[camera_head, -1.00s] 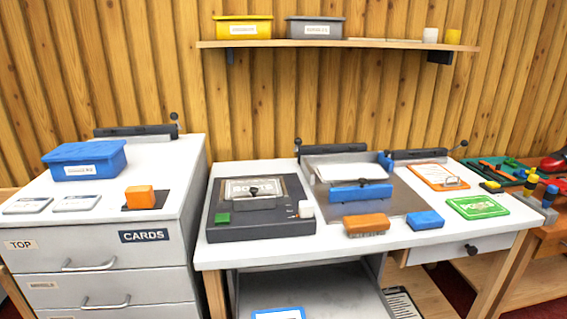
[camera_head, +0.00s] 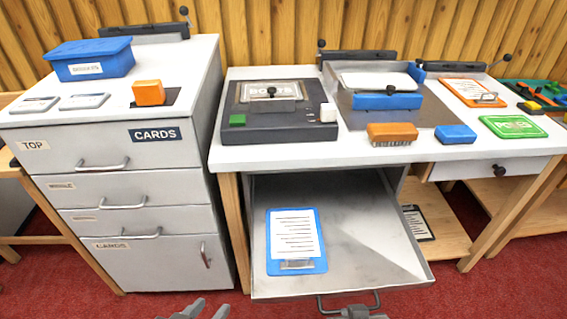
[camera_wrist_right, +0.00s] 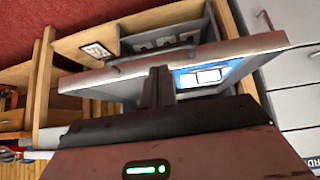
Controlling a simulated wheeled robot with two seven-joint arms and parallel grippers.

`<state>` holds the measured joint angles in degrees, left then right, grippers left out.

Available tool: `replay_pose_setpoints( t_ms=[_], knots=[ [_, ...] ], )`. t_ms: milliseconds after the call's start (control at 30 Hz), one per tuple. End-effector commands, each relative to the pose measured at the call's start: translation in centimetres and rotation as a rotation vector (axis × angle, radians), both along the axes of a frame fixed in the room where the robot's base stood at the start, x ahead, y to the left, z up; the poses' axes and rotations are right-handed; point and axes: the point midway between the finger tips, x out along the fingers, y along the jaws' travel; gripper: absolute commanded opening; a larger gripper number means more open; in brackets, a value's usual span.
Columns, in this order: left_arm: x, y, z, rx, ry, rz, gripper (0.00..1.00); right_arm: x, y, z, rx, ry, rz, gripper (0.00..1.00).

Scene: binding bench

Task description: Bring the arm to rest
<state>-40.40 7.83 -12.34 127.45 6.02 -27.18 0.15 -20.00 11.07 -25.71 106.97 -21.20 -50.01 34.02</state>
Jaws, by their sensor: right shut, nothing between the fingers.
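My left gripper (camera_head: 207,307) shows at the bottom edge of the head view, with its two fingertips apart and nothing between them. My right gripper (camera_head: 356,313) shows at the bottom edge, right of it, mostly cut off, by the handle of the pulled-out tray drawer (camera_head: 365,262). In the right wrist view the right gripper's fingers (camera_wrist_right: 157,72) are together and empty, in front of the drawer. A blue clipboard (camera_head: 296,241) with a printed sheet lies in the drawer; part of it also shows in the wrist view (camera_wrist_right: 188,80).
A white bench (camera_head: 300,156) carries a dark press, an orange brush (camera_head: 392,134), a blue block (camera_head: 456,134) and a green card (camera_head: 513,127). A drawer cabinet (camera_head: 125,150) with a blue bin (camera_head: 92,58) stands at left. Red carpet (camera_head: 40,280) is clear in front.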

Motion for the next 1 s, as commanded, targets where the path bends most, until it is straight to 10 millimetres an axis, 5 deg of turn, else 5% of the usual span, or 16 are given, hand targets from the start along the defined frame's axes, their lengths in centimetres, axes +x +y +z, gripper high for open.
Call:
replay_pose_setpoints(
  t_ms=[300, 700, 1000],
  knots=[
    [0.0, 0.0, -0.2, 0.0, 0.001, 0.0, 0.36, -3.9, -3.9, 5.0, -0.037, 0.185, -0.017, 0.0],
    [0.0, 0.0, -0.1, 0.0, 0.001, 0.0, 0.36, -10.2, -6.7, 11.0, -0.05, 0.375, 0.111, 0.0],
    [-0.2, 0.1, 0.0, 0.013, 0.014, -0.001, 0.36, -7.4, -4.7, 10.0, 0.001, 0.199, 0.153, 0.0]
  ],
)
